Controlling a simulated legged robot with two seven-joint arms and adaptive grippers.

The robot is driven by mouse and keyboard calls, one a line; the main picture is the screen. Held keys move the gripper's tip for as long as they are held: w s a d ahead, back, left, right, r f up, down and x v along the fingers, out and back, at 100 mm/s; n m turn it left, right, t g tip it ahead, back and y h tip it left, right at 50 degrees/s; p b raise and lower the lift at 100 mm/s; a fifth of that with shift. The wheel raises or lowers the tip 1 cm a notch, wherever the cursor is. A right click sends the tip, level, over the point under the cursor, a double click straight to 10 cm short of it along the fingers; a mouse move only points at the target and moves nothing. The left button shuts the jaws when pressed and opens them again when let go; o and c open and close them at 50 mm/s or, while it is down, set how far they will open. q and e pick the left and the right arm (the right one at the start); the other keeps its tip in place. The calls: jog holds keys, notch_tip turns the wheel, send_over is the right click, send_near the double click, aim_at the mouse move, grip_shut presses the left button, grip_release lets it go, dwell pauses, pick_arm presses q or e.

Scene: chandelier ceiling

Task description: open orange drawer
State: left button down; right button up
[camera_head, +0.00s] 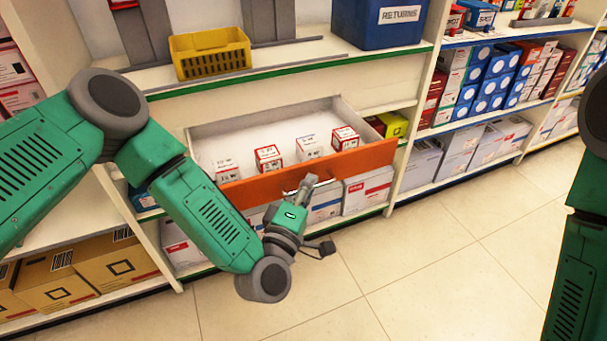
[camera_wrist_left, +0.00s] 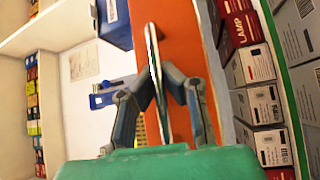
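The orange drawer (camera_head: 368,157) stands pulled out from the shelf unit, with its white inside showing. Its orange front also fills the middle of the left wrist view (camera_wrist_left: 184,32). A long metal handle (camera_wrist_left: 153,48) runs along that front. My left gripper (camera_head: 307,184) is at the middle of the drawer front. In the left wrist view its fingers (camera_wrist_left: 160,76) close in on the handle from both sides and appear shut on it. In the head view the gripper hides most of the handle. My right gripper is out of view; only part of the right arm shows at the right edge.
Several small red-and-white boxes (camera_head: 268,158) stand in the drawer. A yellow basket (camera_head: 210,53) and a blue returns bin (camera_head: 378,22) stand on the counter above. White boxes (camera_head: 368,190) sit on the shelf below. The tiled floor (camera_head: 430,260) in front is clear.

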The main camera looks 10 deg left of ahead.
pick_arm(q)
jog(key=shift+s+a+f, duration=0.15)
jog(key=shift+a+f, duration=0.05)
jog(key=shift+f, duration=0.25)
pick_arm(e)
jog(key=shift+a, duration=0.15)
pick_arm(q)
jog(key=c, duration=1.6)
grip_release()
jog(key=shift+c, duration=0.2)
jog(key=shift+a+r, duration=0.1)
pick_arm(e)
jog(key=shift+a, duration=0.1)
pick_arm(q)
jog(key=shift+r, duration=0.1)
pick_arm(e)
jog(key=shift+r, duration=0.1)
pick_arm(q)
jog(key=shift+s, duration=0.5)
jog(key=v, duration=1.1)
